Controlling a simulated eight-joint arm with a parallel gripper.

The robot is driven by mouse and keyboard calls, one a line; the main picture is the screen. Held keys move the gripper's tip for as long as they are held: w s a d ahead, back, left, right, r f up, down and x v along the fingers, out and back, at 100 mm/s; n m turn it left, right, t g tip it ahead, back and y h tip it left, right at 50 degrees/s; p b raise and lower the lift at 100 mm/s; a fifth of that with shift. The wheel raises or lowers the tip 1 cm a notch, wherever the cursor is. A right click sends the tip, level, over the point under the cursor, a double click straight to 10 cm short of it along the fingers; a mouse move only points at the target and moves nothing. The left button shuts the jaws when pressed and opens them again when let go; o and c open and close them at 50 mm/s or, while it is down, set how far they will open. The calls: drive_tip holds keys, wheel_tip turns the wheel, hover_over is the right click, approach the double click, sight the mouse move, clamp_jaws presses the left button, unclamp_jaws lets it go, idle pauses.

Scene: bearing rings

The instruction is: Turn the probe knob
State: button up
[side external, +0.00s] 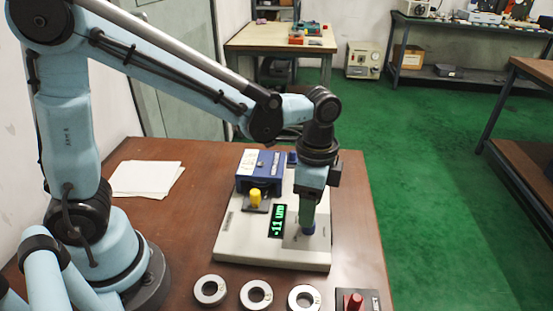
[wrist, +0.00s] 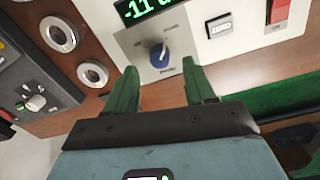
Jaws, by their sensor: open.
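The probe knob is a round blue knob (wrist: 159,55) with a white pointer line, on a light panel with small lettering too small to read. In the wrist view the pointer points up, slightly right. My gripper (wrist: 160,70) is open, with one green finger to each side of the knob's near side; I cannot tell whether they touch it. In the side view my gripper (side external: 308,222) points down over the panel and mostly hides the knob. The green display (side external: 277,221) reads -11 um; it also shows, cut off, in the wrist view (wrist: 145,8).
Three metal rings (side external: 256,294) lie along the table's front, beside a dark box with a red knob (side external: 353,301). A red switch (wrist: 283,10) is right of the panel. White paper (side external: 146,178) lies at left.

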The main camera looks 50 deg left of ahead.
wheel_tip(320, 180, up, 8)
drive_tip(key=shift+r, duration=0.2)
drive_tip(key=shift+a, duration=0.15)
idle(0.4)
drive_tip(key=shift+s+a+f+n+t, duration=0.35)
drive_tip(key=shift+s+a+n+t, duration=0.45)
drive_tip(key=shift+a+n+t, duration=0.8)
drive_tip(key=shift+s+a+f+n+t, duration=0.35)
drive_tip(key=shift+s+a+n+t, duration=0.55)
drive_tip(key=shift+a+n, duration=1.3)
drive_tip(key=shift+s+a+f+n+t, duration=0.35)
drive_tip(key=shift+s+a+n+t, duration=0.4)
drive_tip(key=shift+a+n+t, duration=0.85)
drive_tip(key=shift+a+n+g, duration=0.2)
drive_tip(key=shift+n+g, duration=0.1)
